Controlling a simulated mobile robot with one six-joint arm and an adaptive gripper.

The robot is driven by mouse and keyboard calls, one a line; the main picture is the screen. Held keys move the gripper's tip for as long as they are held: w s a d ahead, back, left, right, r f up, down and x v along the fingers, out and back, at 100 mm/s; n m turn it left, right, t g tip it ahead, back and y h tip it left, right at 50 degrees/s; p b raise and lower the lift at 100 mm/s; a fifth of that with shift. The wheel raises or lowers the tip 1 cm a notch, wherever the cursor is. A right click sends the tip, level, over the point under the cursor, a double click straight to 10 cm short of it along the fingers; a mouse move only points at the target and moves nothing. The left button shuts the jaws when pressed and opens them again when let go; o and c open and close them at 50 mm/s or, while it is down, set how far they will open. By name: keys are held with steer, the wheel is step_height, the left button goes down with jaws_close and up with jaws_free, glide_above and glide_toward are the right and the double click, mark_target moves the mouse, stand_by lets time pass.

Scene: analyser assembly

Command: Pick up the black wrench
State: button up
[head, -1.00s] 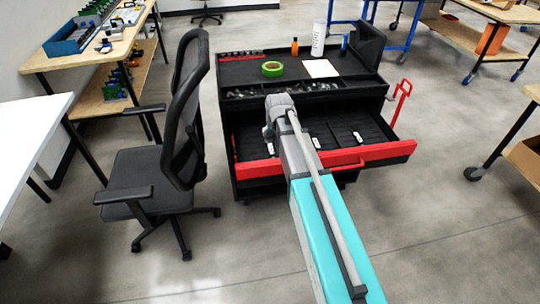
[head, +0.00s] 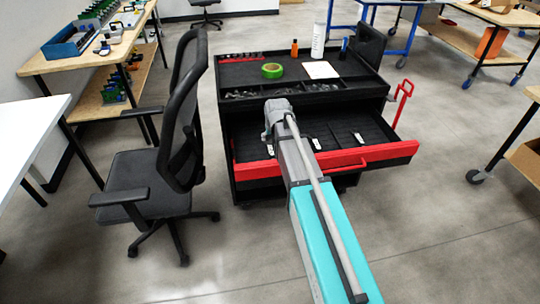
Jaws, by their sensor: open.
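I cannot make out a black wrench in this view. The black tool cart (head: 236,185) stands ahead, with its red-fronted drawer (head: 385,155) pulled open. Small pale pieces lie in the dark drawer, one at its middle (head: 316,144) and one further right (head: 358,138). My grey and teal arm reaches over the drawer's left half and hides part of it.
Green tape (head: 272,70), a white sheet (head: 321,69), an orange bottle (head: 294,47) and a white bottle (head: 318,40) are on the cart top. A black office chair (head: 150,190) stands close left of the cart. Floor is free at front right.

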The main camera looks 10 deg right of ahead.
steer(key=b, duration=0.4)
glide_above(271, 149)
steer(key=s, duration=0.2)
steer(key=shift+s+a+f, duration=0.1)
steer(key=shift+a+f, duration=0.05)
steer(key=shift+f, duration=2.25)
steer(key=shift+b+x, duration=2.45)
steer(key=shift+x, duration=0.15)
steer(key=shift+f, duration=0.2)
jaws_close()
